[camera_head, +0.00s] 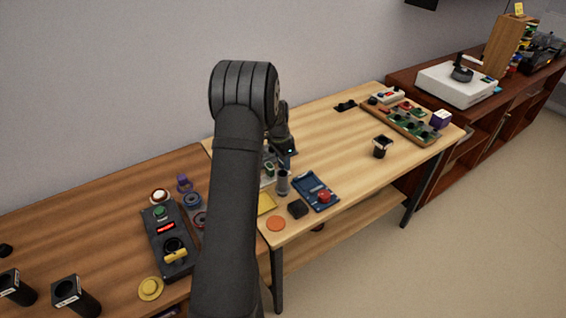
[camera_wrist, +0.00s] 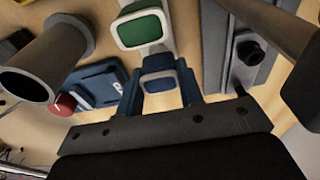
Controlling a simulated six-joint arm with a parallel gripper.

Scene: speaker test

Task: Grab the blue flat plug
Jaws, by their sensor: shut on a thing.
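The blue flat plug (camera_wrist: 158,82) shows in the wrist view with a pale rim around its blue face. My gripper (camera_wrist: 160,92) is shut on it, with one dark blue finger on each side. The green flat plug (camera_wrist: 140,28) stands just beyond it, apart from my fingers. In the head view the green plug (camera_head: 269,169) shows beside my wrist, while my arm hides the blue plug and my fingertips. I cannot tell whether the blue plug is clear of its seat.
A grey tube (camera_wrist: 45,65) stands close by on the left in the wrist view. Beside it is a blue device (camera_wrist: 97,84) with a red knob (camera_wrist: 64,104). A grey rail (camera_wrist: 240,45) lies on the right. The light table (camera_head: 335,130) has free room farther right.

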